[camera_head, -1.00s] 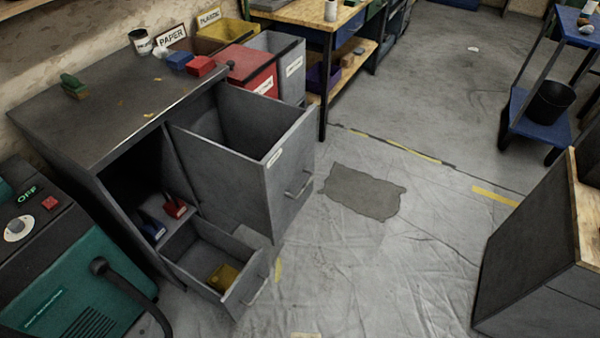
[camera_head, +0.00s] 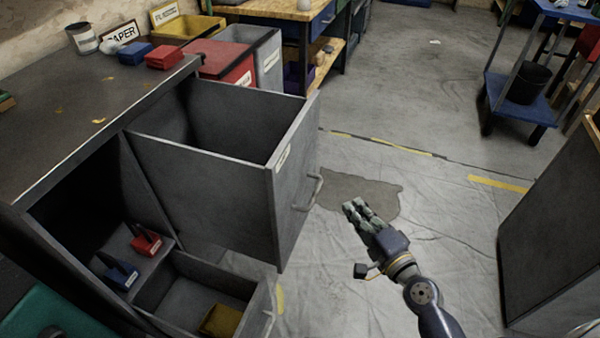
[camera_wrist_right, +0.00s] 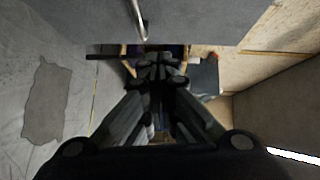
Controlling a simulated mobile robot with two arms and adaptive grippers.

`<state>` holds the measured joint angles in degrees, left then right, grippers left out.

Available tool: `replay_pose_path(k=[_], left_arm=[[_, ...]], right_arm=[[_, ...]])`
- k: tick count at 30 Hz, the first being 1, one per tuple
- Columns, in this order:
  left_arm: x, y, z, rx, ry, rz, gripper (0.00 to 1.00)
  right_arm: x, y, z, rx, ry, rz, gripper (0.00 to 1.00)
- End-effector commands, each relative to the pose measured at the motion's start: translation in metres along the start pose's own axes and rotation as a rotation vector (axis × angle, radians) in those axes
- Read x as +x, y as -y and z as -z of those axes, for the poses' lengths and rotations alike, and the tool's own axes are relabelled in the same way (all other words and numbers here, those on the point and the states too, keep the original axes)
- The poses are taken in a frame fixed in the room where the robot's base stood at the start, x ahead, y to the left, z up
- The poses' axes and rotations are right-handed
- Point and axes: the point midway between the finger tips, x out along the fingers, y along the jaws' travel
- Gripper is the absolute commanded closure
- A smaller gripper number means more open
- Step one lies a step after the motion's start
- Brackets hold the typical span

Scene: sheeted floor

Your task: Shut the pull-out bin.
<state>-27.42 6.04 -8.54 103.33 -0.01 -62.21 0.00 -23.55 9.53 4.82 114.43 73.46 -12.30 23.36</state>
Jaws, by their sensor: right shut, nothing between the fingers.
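The pull-out bin (camera_head: 207,178) is a tall grey box drawn out of the dark metal cabinet (camera_head: 85,130). It stands open at the top and looks empty inside. Its front panel, seen at an angle, carries a handle (camera_head: 316,190) and a small label. My right gripper (camera_head: 354,208) is shut and empty, in front of the bin and to the right of the handle, with a gap between. The right wrist view shows the shut fingers (camera_wrist_right: 160,70) and a grey panel with a bar handle (camera_wrist_right: 139,22) above them. My left gripper is not in view.
Below the bin, a lower drawer (camera_head: 262,312) is also pulled out, with a yellow item (camera_head: 220,320) inside. A shelf holds a red box (camera_head: 146,241) and a blue box (camera_head: 121,274). A dark cabinet (camera_head: 550,235) stands at right. The sheeted floor between is clear.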

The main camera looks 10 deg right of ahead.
Motion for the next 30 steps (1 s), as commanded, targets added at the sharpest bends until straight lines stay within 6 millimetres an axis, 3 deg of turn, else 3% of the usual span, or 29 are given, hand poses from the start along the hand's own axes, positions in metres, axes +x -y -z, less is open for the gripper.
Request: replay_pose_path(k=[4,11,18,26,30], left_arm=[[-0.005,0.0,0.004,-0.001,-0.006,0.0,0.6],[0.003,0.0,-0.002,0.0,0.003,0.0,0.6],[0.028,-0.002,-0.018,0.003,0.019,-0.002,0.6],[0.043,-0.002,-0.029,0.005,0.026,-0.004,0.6],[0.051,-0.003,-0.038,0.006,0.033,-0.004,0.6]], right_arm=[[-0.003,0.026,0.001,0.056,0.004,0.068,1.0],[0.011,0.035,0.002,0.065,0.004,0.079,1.0],[0.05,0.038,0.001,0.065,0.005,0.079,1.0],[0.096,0.04,0.001,0.063,0.005,0.078,1.0],[0.111,0.042,-0.015,0.066,0.006,0.076,1.0]])
